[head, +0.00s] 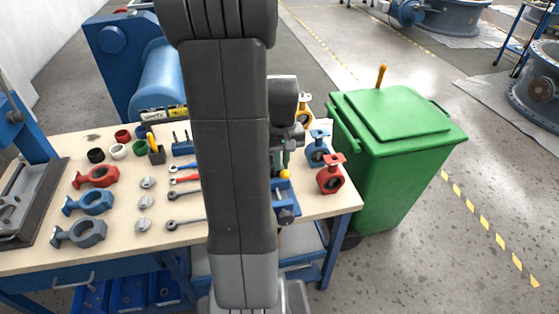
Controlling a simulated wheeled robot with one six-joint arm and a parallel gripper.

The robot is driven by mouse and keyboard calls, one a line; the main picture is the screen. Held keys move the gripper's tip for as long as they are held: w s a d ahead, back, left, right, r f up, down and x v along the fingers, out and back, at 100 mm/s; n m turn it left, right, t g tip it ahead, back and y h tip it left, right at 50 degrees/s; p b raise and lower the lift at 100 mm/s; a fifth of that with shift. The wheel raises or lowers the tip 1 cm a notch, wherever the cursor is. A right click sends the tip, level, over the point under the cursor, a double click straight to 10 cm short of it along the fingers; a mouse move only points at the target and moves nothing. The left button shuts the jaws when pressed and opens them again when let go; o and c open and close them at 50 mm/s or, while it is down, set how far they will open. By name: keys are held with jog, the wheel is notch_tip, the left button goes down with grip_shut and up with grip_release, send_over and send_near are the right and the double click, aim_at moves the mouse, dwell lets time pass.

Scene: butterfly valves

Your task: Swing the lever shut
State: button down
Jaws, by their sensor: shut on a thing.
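My gripper (291,138) is beyond my arm, over the right part of the workbench, and my arm hides much of it. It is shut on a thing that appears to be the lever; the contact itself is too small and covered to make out. A green part (282,158) shows just below the gripper, with a yellow knob (285,174) under it. A blue vise-like fixture (287,199) stands below these on the bench. The valve body and the lever's angle are mostly hidden behind my arm.
A green bin (395,150) stands against the right side.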

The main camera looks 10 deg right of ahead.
jog(key=w+d+n+p, duration=0.3)
jog(key=w+d+n, duration=0.5)
jog(key=n, duration=1)
jog(key=shift+w+d, duration=0.3)
jog(key=shift+w, duration=0.85)
dwell(1.0)
jog(key=c, duration=1.4)
grip_release()
